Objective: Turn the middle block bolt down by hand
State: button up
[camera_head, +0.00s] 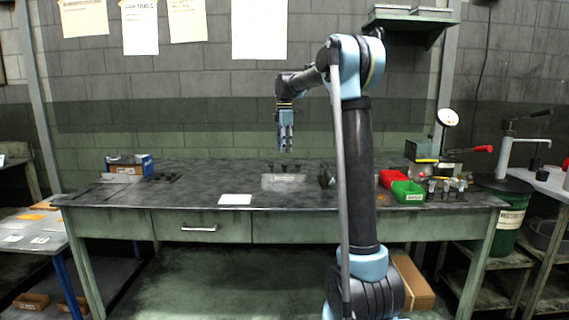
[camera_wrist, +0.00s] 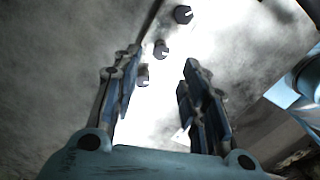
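A pale metal block (camera_head: 284,182) with a label on its front sits on the bench at mid-table. Small dark bolts stand in a row on its top; the middle bolt (camera_head: 284,168) is tiny in the head view. In the wrist view three dark bolt heads run diagonally, and the middle bolt (camera_wrist: 161,48) shows between and beyond my fingertips. My gripper (camera_head: 286,150) points down above the block, clear of the bolts. In the wrist view my gripper (camera_wrist: 162,62) is open, with nothing between its fingers. How deep the bolts are seated cannot be told.
Dark small parts (camera_head: 163,177) lie left of the block. The air around my gripper is free.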

aim_at(284, 165)
notch_tip(284, 165, down, 7)
jog(key=shift+r, duration=0.1)
dwell(0.4)
grip_shut()
